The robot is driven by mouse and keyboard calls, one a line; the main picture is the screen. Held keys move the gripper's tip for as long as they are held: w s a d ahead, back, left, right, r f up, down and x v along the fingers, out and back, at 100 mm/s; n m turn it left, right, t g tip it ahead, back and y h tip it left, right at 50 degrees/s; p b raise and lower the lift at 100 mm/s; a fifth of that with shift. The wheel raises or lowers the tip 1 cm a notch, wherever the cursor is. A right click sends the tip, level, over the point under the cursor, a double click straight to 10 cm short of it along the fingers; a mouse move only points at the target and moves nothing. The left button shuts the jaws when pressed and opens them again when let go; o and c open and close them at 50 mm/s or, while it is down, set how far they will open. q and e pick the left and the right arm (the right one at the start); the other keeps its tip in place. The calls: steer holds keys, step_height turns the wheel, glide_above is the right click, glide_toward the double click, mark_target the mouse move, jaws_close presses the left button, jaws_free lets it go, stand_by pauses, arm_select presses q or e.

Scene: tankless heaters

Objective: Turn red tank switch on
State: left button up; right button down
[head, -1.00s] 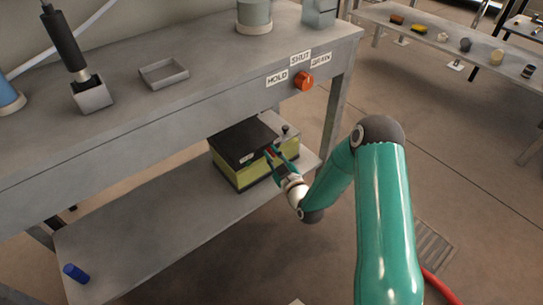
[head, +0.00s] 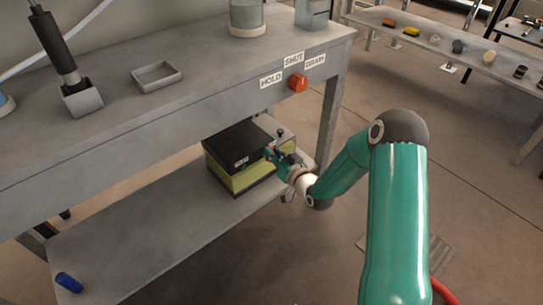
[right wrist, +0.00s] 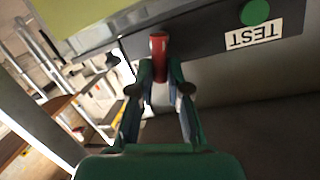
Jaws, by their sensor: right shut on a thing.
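A box with a black top (head: 236,144) and yellow-green sides stands on the lower shelf under the workbench. My right gripper (head: 272,154) reaches its right front edge from the right. In the right wrist view a red switch lever (right wrist: 158,46) sticks out from the dark panel (right wrist: 200,36). My right gripper (right wrist: 160,74) is shut on the lever, with its fingers on both sides of it. The fingers hide part of the lever, so its exact position is hard to tell. My left gripper is not in view.
An upside-down TEST label (right wrist: 255,36) and a green button (right wrist: 255,12) are beside the lever. An orange-red knob (head: 298,83) with HOLD, SHUT and DRAIN labels is on the bench front above. A blue cylinder (head: 69,282) lies on the lower shelf.

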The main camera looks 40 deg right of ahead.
steer(key=shift+d+f+m, duration=0.1)
steer(key=shift+m, duration=0.3)
steer(key=c, duration=1.1)
jaws_free()
steer(key=shift+c, duration=0.2)
steer(key=s+r, duration=0.2)
steer(key=s, duration=0.9)
steer(key=shift+s+a, duration=0.3)
steer(key=shift+s, duration=0.1)
steer(key=shift+r, duration=0.1)
